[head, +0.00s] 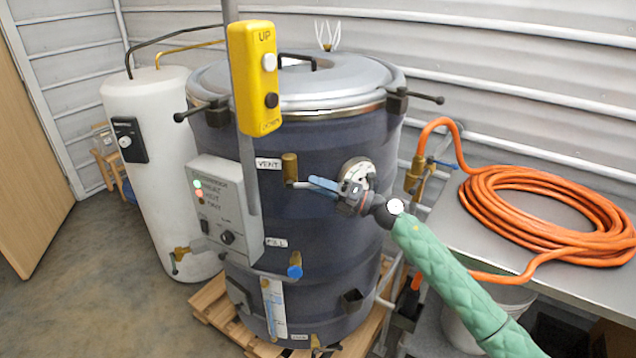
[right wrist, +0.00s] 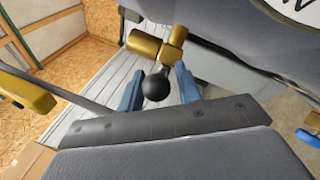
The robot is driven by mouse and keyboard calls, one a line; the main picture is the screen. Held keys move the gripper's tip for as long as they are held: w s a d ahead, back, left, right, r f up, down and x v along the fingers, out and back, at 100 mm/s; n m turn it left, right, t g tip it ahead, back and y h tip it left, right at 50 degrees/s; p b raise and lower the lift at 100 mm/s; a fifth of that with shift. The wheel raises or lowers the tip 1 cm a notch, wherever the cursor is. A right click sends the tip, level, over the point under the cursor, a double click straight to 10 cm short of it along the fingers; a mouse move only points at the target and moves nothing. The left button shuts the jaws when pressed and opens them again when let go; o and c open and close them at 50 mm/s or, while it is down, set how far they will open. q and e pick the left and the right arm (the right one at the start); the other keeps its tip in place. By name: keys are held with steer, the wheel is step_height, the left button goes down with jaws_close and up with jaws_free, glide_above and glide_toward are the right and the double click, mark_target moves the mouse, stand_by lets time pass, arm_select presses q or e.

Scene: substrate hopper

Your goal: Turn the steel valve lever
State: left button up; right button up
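A brass valve (head: 290,167) beside the VENT label on the dark drum has a short steel lever (head: 300,185) pointing right. In the right wrist view the brass valve (right wrist: 157,46) is ahead, and the lever's black ball knob (right wrist: 156,87) sits between my fingers. My right gripper (head: 322,185) reaches in from the right at the lever's end; its blue fingers hide the knob in the head view. In the wrist view the right gripper (right wrist: 158,90) is open, one finger either side of the knob, with small gaps. My left gripper is not in view.
A yellow UP/DOWN pendant (head: 255,80) hangs in front of the drum (head: 330,250). A grey control box (head: 225,205) is left of the valve. A round gauge (head: 357,172) is close behind my right gripper. An orange hose (head: 540,212) lies on the right bench.

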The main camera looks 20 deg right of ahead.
steer(key=shift+w+a, duration=0.15)
steer(key=shift+a, duration=0.05)
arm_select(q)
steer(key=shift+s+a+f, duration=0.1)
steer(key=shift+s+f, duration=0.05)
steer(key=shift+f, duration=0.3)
arm_select(e)
jaws_close()
